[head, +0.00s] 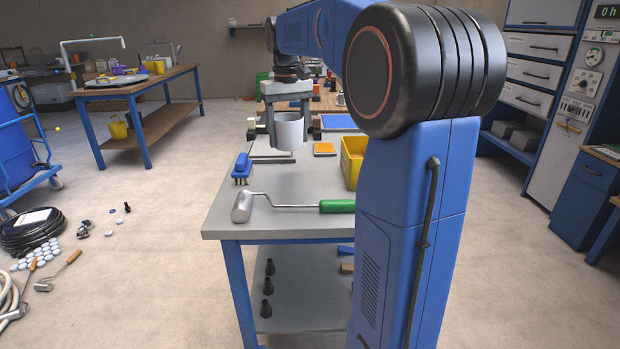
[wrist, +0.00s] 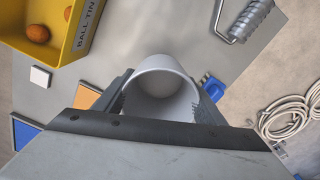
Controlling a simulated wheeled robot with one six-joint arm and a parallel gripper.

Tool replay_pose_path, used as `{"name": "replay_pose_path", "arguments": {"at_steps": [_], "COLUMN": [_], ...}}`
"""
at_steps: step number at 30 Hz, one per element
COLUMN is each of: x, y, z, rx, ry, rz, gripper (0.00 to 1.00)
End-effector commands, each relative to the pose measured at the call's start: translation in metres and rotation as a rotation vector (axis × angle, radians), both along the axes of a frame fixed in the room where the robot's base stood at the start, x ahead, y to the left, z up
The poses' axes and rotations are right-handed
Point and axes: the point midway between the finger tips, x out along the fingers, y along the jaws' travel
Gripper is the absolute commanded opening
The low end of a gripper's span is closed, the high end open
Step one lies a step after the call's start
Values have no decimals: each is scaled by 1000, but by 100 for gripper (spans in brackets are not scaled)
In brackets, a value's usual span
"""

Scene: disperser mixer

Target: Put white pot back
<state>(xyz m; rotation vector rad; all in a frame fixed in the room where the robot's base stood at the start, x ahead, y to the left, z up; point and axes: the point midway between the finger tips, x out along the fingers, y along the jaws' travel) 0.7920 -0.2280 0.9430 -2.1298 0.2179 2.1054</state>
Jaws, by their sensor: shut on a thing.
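The white pot (head: 289,132) is upright between the fingers of my gripper (head: 288,122) over the far part of the grey workbench (head: 290,222). My gripper is shut on the pot, with one finger on each side. In the wrist view the pot (wrist: 162,88) shows its open mouth and looks empty inside. Its lower side is partly hidden by my gripper (wrist: 160,112) there. The pot seems to be held above the bench top, but the exact gap under it is hard to tell.
A blue brush (head: 241,168) and a green-handled roller (head: 290,204) lie on the bench, nearer than the pot. A yellow bin (head: 352,160), labelled BALL TIN in the wrist view, stands to the right. An orange square (head: 324,149) lies beside the pot. Bare bench lies between.

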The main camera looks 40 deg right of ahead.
Motion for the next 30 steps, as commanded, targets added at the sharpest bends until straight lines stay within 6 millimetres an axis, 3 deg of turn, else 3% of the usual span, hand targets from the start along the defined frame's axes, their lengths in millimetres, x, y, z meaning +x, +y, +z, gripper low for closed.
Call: {"name": "replay_pose_path", "arguments": {"at_steps": [12, 19, 25, 30], "x": [0, 0, 0, 0], "y": [0, 0, 0, 0], "z": [-56, -71, -96, -100], "rx": [0, 0, 1, 0], "ry": [2, 1, 3, 0], "rz": [0, 0, 0, 0], "gripper": [42, 42, 42, 42]}}
